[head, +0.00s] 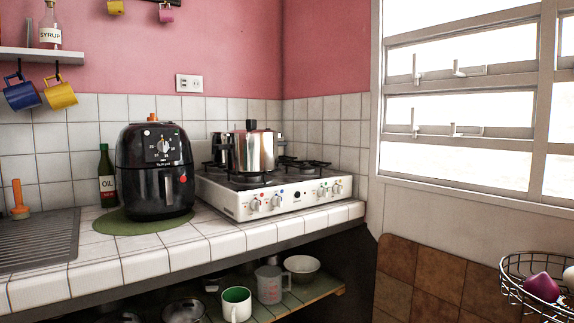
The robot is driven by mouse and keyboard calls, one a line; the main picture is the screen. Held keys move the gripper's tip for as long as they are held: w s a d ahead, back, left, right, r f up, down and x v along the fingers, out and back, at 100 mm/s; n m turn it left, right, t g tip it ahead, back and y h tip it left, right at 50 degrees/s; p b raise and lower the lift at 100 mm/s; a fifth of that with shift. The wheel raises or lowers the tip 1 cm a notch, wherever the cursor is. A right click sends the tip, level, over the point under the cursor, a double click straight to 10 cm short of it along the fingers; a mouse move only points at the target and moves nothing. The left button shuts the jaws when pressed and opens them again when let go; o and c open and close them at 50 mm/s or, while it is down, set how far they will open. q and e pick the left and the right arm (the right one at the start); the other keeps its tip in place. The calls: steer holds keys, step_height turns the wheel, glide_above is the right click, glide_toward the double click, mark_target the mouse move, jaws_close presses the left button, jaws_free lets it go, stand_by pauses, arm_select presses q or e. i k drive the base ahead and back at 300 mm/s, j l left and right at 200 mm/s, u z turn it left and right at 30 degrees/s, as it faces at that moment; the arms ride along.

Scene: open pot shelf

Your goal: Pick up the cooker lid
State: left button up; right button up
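A shiny silver cooker pot (263,153) stands on the left part of the white gas stove (297,199) on the tiled counter. A black knob (251,125) rises above its top and looks like part of the cooker lid. The lid is seen nearly edge-on, so I cannot tell how it sits on the pot. A dark handle shows at the pot's left side. Neither of my grippers is in view.
A black air fryer (154,172) stands on a green mat left of the stove, with an oil bottle (106,178) behind it. An open shelf below holds a green-lined mug (236,305), a measuring jug (269,284) and a bowl (302,268). A wire basket (512,289) is at right.

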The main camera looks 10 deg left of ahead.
mark_target(251, 124)
steer(key=i+j, duration=0.1)
steer(key=i, duration=1.15)
